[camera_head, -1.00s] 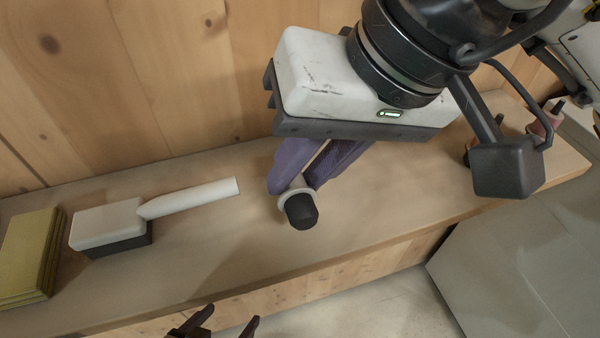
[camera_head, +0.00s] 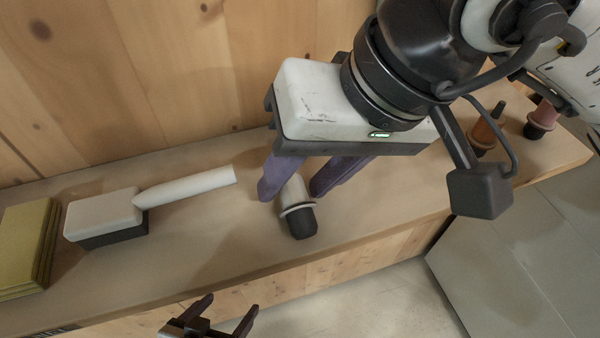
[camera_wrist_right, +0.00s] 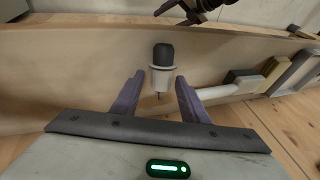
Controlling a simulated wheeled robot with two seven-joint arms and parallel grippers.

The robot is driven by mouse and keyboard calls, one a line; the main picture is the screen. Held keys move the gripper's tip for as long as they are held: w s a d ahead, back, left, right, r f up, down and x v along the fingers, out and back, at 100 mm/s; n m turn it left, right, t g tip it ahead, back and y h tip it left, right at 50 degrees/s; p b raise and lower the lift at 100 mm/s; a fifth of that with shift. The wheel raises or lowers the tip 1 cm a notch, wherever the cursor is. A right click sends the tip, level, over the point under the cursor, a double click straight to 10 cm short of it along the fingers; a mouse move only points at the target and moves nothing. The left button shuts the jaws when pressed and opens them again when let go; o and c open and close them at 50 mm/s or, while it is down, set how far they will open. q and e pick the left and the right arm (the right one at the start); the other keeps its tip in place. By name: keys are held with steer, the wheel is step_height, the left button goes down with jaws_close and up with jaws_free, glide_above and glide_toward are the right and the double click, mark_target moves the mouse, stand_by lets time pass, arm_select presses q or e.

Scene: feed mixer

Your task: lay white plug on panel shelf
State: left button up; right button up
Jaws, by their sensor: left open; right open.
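The white plug (camera_head: 295,193) has a pale body, a flange and a black end. It rests on the wooden panel shelf (camera_head: 215,245), with its black end toward the front edge. My right gripper (camera_head: 290,190) is open, with its purple fingers on either side of the plug and gaps on both sides. In the right wrist view the plug (camera_wrist_right: 162,72) lies between and beyond the fingertips (camera_wrist_right: 160,85), apart from them. My left gripper (camera_head: 222,318) is open and empty, low in front of the shelf.
A white-handled brush or scraper (camera_head: 105,215) and a stack of yellow pads (camera_head: 25,245) lie on the shelf at left. An orange plug (camera_head: 486,130) and a pink plug (camera_head: 541,118) stand at the right end. A wooden wall backs the shelf.

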steer(key=shift+r+p, duration=0.3)
steer(key=v, duration=1.1)
steer(key=shift+d+r+p, duration=0.2)
steer(key=shift+r+p, duration=0.1)
steer(key=shift+p, duration=0.05)
